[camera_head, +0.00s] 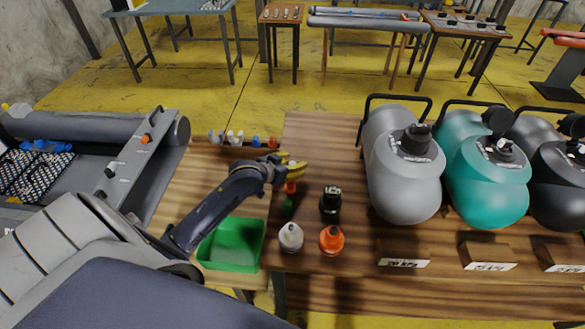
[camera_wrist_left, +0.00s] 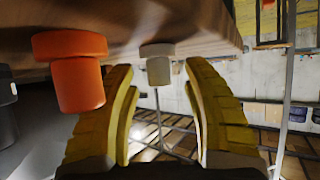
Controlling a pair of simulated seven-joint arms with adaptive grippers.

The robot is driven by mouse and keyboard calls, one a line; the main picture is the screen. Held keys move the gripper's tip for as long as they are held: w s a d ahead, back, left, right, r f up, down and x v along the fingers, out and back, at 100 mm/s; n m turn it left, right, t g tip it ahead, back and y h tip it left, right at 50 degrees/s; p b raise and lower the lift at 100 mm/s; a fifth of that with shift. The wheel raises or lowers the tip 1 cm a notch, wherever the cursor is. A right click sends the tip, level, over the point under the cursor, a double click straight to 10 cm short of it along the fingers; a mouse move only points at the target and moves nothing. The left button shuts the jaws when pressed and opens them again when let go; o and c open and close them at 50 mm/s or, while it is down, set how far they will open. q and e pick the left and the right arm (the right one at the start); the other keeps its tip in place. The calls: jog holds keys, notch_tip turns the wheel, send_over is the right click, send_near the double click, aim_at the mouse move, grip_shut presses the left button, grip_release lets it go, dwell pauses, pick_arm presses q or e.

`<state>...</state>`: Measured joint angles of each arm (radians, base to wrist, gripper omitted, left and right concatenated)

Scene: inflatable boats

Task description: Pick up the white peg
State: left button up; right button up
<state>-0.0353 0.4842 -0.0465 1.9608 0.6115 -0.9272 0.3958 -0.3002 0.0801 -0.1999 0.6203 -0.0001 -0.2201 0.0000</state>
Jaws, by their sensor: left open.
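The white peg (camera_wrist_left: 158,65) shows in the left wrist view, with a wider end and a narrower body. It appears between the two yellow fingers of my left gripper (camera_wrist_left: 160,100), beyond their tips, with no clear contact. The gripper is open and empty. In the head view my left gripper (camera_head: 292,167) is over the wooden table (camera_head: 200,185). I cannot pick out the white peg there; the gripper may hide it. An orange peg (camera_wrist_left: 75,75) is left of the white one in the wrist view. My right gripper is not in view.
Near the left gripper stand a green piece (camera_head: 288,208), a black bottle (camera_head: 330,203), a white bottle (camera_head: 291,239) and an orange bottle (camera_head: 332,241). A green tray (camera_head: 231,264) is at front left. Grey (camera_head: 398,175) and teal (camera_head: 485,180) tanks fill the right.

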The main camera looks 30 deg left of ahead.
pick_arm(q)
jog(key=shift+c, duration=0.2)
grip_shut()
jog(key=shift+r, duration=0.1)
dwell(0.4)
